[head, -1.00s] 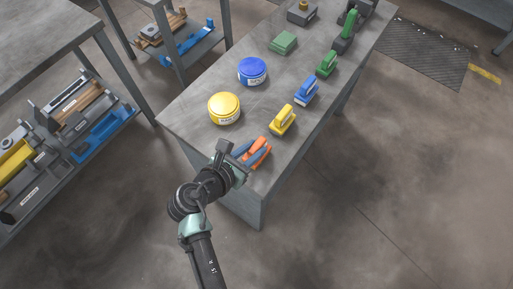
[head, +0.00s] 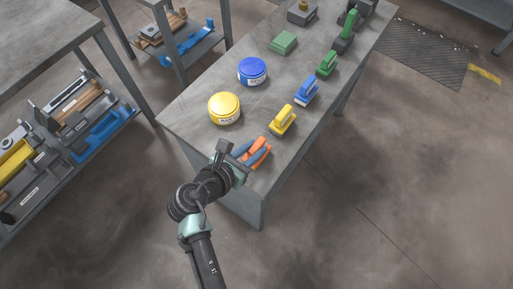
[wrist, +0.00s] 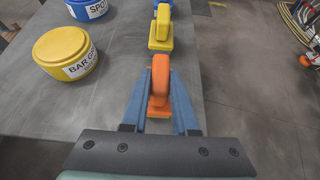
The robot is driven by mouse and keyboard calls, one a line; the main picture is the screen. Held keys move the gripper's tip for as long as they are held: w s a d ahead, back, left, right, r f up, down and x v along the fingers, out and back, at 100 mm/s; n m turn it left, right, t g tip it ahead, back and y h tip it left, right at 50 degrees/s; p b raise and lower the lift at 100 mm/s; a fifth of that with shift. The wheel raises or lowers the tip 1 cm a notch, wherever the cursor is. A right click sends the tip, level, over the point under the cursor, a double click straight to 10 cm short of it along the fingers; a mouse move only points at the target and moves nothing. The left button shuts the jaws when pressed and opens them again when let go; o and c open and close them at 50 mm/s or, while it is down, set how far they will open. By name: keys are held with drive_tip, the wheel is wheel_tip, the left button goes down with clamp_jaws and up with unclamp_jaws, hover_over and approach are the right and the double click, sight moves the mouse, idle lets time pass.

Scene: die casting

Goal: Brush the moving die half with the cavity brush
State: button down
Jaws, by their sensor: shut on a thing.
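An orange brush-like tool with an upright handle (head: 262,146) stands on the near end of the grey bench. My gripper (head: 253,154) is shut on it, with one blue finger on each side of the orange handle (wrist: 160,73) in the wrist view. The tool appears to rest on the bench top; its lower part is partly hidden by my fingers. Similar yellow (head: 283,120), blue (head: 306,91) and green (head: 327,64) tools stand in a row beyond it. I cannot read which one is the cavity brush. I cannot identify the moving die half in either view.
A yellow round tin (head: 224,108) and a blue round tin (head: 252,71) stand left of the row on the bench (head: 190,118). A green block (head: 284,42) lies farther back. A shelf unit (head: 72,160) is at left. Open floor lies right of the bench.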

idle(0.4)
wheel_tip(320, 180, up, 6)
drive_tip(key=p, duration=0.7)
drive_tip(key=shift+r+p, duration=0.1)
drive_tip(key=shift+p, duration=0.3)
